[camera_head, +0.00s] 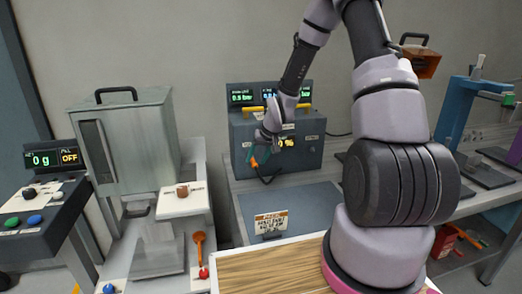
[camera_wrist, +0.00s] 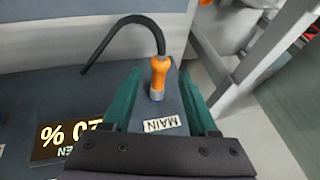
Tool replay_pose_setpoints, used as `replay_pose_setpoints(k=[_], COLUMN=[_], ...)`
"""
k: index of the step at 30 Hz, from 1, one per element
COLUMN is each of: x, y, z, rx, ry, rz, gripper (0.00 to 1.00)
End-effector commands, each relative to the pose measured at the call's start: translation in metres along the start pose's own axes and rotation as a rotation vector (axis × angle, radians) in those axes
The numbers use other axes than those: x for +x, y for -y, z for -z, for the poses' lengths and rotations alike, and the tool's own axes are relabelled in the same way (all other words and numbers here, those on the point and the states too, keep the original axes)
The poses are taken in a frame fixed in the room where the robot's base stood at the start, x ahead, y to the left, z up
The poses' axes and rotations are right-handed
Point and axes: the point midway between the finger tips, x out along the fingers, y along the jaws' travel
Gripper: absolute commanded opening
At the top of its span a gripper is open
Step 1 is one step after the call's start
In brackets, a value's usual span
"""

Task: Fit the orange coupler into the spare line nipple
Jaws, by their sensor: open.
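The orange coupler (camera_wrist: 159,72), with a black hose on its end, sits at a grey fitting beside the MAIN label (camera_wrist: 161,125) on the grey panel. It also shows small in the head view (camera_head: 254,162), low on the panel's left side. My gripper (camera_wrist: 160,78) is open, with its teal fingers on either side of the coupler. I cannot tell whether they touch it. In the head view my gripper (camera_head: 258,154) is at the panel's front. The spare line nipple cannot be made out; my wrist covers part of the panel.
The grey panel box (camera_head: 308,160) has lit green displays on top and a percent display. A blue-grey mat with a small sign (camera_head: 271,222) lies in front. A metal hopper (camera_head: 125,140) stands at left. A blue press frame (camera_head: 455,110) stands at right.

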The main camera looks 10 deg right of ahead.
Motion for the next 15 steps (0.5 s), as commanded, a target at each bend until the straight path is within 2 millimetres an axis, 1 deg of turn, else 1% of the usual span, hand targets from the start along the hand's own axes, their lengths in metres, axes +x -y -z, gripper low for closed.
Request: replay_pose_setpoints(k=[1,6,14,15], x=[0.006,0.016,0.018,0.018], y=[0.0,0.0,0.0,0.0], z=[-0.001,0.0,0.0,0.0], rx=[0.0,0.0,0.0,0.0], ry=[0.002,0.0,0.0,0.0], rz=[0.0,0.0,-0.001,-0.001], gripper=[0.59,0.59,0.59,0.55])
